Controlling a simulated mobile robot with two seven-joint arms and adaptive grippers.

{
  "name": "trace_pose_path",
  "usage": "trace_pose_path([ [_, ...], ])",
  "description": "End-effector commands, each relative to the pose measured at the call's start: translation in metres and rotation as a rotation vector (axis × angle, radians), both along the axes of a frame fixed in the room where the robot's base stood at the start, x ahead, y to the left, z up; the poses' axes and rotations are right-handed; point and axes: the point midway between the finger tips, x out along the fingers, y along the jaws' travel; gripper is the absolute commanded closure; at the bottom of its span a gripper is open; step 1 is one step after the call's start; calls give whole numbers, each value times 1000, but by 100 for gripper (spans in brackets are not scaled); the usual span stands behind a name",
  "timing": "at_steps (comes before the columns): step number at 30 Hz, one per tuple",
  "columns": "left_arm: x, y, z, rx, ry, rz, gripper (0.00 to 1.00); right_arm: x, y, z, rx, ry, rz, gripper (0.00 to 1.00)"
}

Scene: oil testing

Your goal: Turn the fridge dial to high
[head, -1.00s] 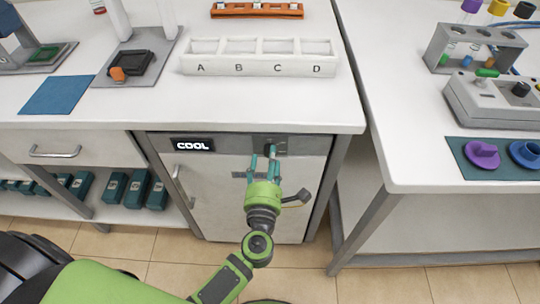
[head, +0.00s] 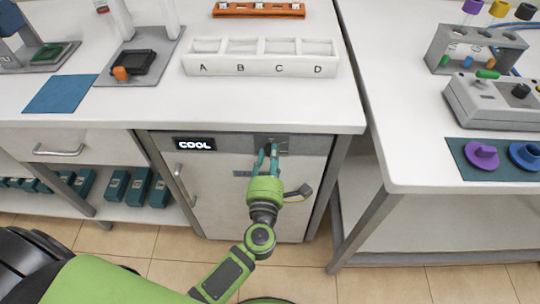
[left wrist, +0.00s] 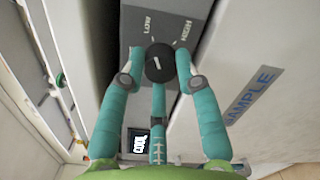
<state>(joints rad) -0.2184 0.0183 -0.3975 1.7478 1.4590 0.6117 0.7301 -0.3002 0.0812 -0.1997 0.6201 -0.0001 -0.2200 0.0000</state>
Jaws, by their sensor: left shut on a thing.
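The small fridge (head: 225,190) stands under the bench, with a lit COOL display (head: 195,144) on its top strip. The fridge dial (left wrist: 160,62) is a round black knob on a grey panel, with LOW and HIGH printed beyond it in the left wrist view. Its white mark leans slightly to the LOW side. My left gripper (head: 269,149) reaches the panel from the front, and its teal fingers are shut around the dial. In the head view the fingers largely hide the dial. My right gripper is not in view.
The bench edge (head: 200,127) runs just above the fridge panel. A fridge handle (head: 184,185) is on the door's left. A SAMPLE label (left wrist: 250,93) is on the door. A second table (head: 440,175) stands close on the right. The floor in front is clear.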

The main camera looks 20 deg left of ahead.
Motion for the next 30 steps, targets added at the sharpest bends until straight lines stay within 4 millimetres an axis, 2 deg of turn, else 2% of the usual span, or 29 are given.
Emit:
trace_pose_path([
  [8, -1, 2, 2, 175, 61, 5, 100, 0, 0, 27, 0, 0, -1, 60],
  [18, -2, 3, 2, 483, 151, 6, 100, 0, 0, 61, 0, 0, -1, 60],
  [30, -2, 4, 2, 802, 241, 7, 100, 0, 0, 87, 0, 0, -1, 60],
])
